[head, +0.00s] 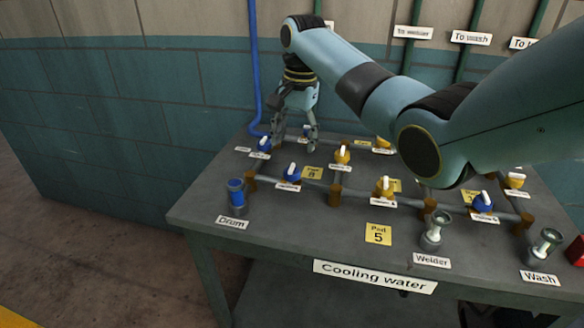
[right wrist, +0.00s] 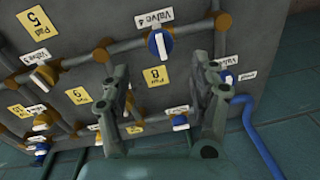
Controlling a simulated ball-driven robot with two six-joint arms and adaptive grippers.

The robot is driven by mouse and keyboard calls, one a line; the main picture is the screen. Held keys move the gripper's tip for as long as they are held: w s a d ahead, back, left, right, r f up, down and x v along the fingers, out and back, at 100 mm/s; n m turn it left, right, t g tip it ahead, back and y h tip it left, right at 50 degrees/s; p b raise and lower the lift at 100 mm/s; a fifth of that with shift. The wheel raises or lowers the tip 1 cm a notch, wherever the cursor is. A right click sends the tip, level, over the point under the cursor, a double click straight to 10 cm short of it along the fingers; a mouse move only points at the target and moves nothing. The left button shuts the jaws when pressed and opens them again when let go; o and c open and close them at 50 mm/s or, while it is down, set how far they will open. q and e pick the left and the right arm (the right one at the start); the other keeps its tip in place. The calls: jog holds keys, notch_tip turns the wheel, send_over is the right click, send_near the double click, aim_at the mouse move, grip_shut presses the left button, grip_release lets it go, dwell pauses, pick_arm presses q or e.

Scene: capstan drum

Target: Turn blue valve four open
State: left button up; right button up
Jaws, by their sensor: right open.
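Blue valve four (head: 291,174) sits on the front pipe of the grey table, left of the Pad 8 card. In the right wrist view the blue valve (right wrist: 160,43) is beside its "Valve 4" label (right wrist: 154,19). Its white handle appears to stand crosswise to the pipe. My right gripper (head: 294,143) is open and empty, fingers pointing down, above the table behind valve four. In the right wrist view its fingers (right wrist: 167,76) are spread, with the valve beyond the tips and apart from them. My left gripper is not in view.
Another blue valve (head: 264,144) is close to the right gripper's fingers. A yellow valve (head: 342,154) stands right of the Pad 8 card (head: 312,172). The blue Drum outlet (head: 237,197) is at the front left. A blue pipe (head: 256,70) runs up the wall behind.

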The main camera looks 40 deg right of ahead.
aim_at(292, 168)
jog(key=f, duration=0.8)
jog(key=shift+w+a+f+b, duration=0.15)
jog(key=shift+w+f+b, duration=0.15)
jog(key=shift+f+b, duration=0.05)
jog(key=c, duration=1.1)
